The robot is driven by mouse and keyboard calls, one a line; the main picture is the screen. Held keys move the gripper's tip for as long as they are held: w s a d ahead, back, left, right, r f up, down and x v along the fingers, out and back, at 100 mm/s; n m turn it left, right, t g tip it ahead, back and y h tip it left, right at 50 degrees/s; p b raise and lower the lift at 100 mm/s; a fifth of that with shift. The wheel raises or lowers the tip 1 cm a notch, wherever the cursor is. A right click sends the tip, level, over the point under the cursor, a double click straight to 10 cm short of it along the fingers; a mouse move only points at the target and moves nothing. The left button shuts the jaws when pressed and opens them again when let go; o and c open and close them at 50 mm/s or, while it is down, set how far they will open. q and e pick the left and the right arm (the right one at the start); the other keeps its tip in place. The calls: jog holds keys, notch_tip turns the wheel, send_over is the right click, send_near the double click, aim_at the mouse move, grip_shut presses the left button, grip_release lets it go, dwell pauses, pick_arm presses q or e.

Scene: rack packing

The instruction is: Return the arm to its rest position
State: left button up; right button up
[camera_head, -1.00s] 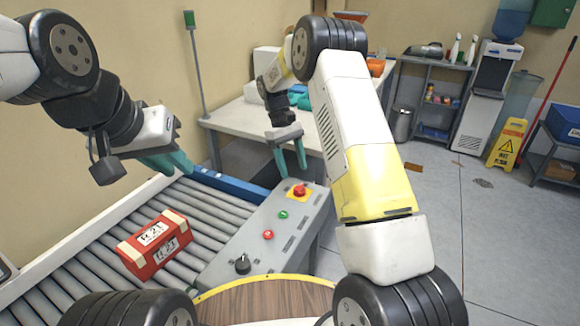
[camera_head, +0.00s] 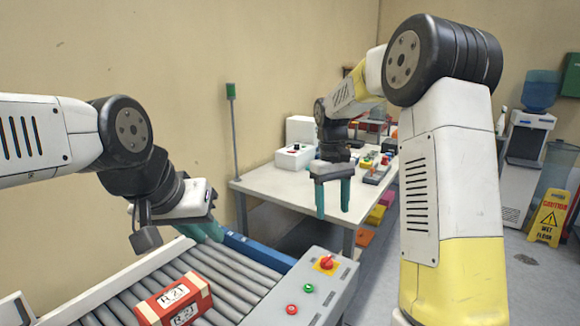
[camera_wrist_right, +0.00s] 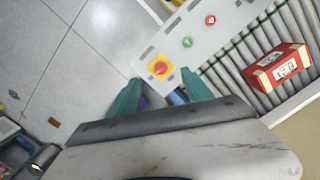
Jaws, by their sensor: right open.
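My right gripper (camera_head: 333,212) hangs with its two teal fingers pointing down and apart, with nothing between them. It appears in front of the white table, beyond the grey control panel. In the right wrist view its open fingers (camera_wrist_right: 162,92) frame the end of the panel. My left gripper (camera_head: 207,230) is over the far left part of the conveyor. Its teal fingers overlap from this angle, so their opening is unclear. A red box (camera_head: 196,284) with cream bands and "R 21" labels lies on the rollers, apart from both grippers. The box also shows in the right wrist view (camera_wrist_right: 266,77).
The conveyor's grey control panel (camera_head: 312,285) has a red knob (camera_head: 326,263) and green and red buttons. A white table (camera_head: 272,187) with coloured items and a control box (camera_head: 294,156) stands behind. A yellow wet-floor sign (camera_head: 549,216) stands at the right.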

jog(key=s+d+r+m+t+y, duration=0.2)
jog(key=s+r+t, duration=0.1)
jog(key=s+r, duration=0.65)
jog(key=s+m+t, duration=0.2)
jog(key=s+t, duration=0.2)
jog(key=s, duration=1)
jog(key=shift+s+d+f+y, duration=0.2)
jog(key=shift+s+f+y, duration=0.1)
jog(key=shift+f+y, duration=0.15)
